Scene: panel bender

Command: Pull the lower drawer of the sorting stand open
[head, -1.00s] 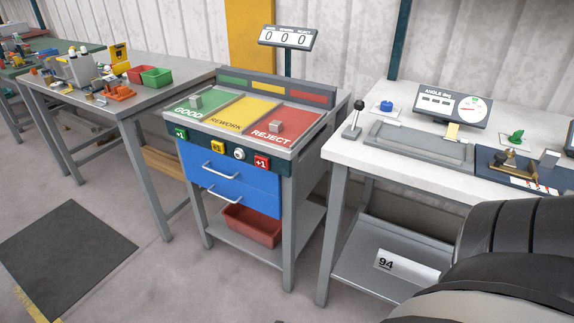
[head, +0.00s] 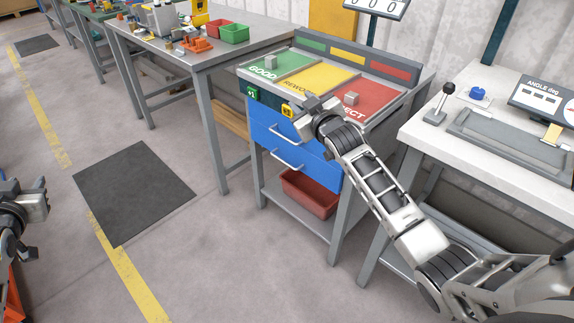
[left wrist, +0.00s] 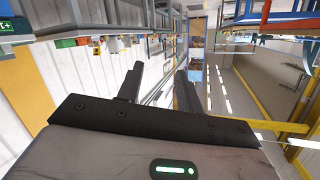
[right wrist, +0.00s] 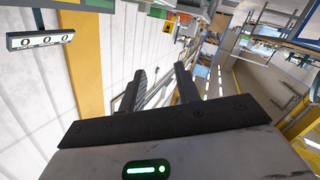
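The sorting stand (head: 342,222) is in the middle of the head view, with two blue drawers, one above the other. The lower drawer (head: 312,172) looks shut and has a silver bar handle (head: 286,163). The upper drawer (head: 262,122) also looks shut; its handle (head: 281,133) shows above. My right gripper (head: 302,112) appears in front of the stand's button strip, above both handles in the picture. Its fingers are apart and empty in the right wrist view (right wrist: 158,72). My left gripper (head: 36,204) is at the left edge, far from the stand. It is open and empty in the left wrist view (left wrist: 158,75).
A red bin (head: 308,193) sits on the stand's lower shelf. A white-topped table (head: 430,130) stands close at right, a grey bench (head: 215,55) at left. A dark mat (head: 135,190) lies on the floor. The floor before the drawers is free.

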